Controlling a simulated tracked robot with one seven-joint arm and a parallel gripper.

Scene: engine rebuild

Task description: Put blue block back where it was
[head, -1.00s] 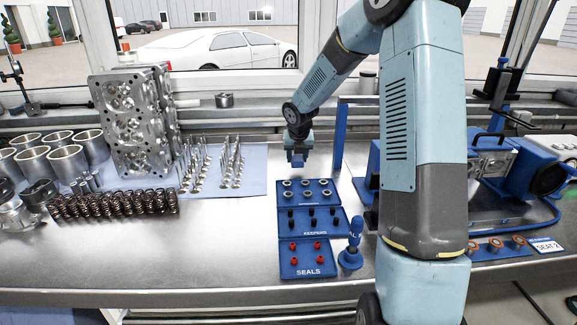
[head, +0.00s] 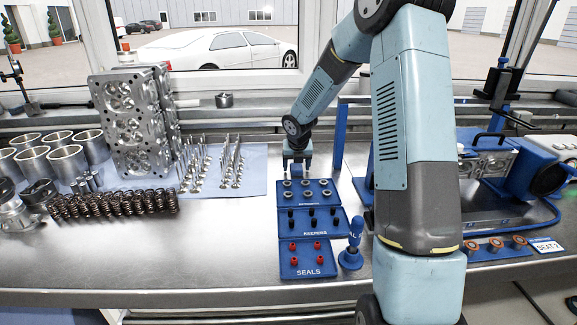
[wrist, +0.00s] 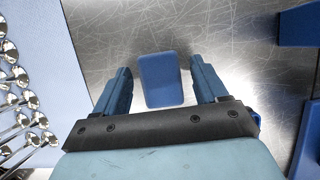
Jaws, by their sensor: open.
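The blue block (wrist: 160,80) shows in the wrist view, upright in the picture, on or just above the bare metal bench. It lies between the two blue fingers of my gripper (head: 297,170), with a clear gap on each side. My gripper is open and touches neither side of the block as far as I can see. In the head view the gripper is low over the bench, just behind the blue parts tray (head: 308,183). The block cannot be told apart from the fingers there.
Valves (head: 231,165) stand on a light blue mat (head: 257,160) left of the gripper. Springs (head: 115,203) and a cylinder head (head: 132,125) are farther left. A blue-handled tool (head: 354,240) stands beside the tray. A blue fixture (head: 530,170) is at right.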

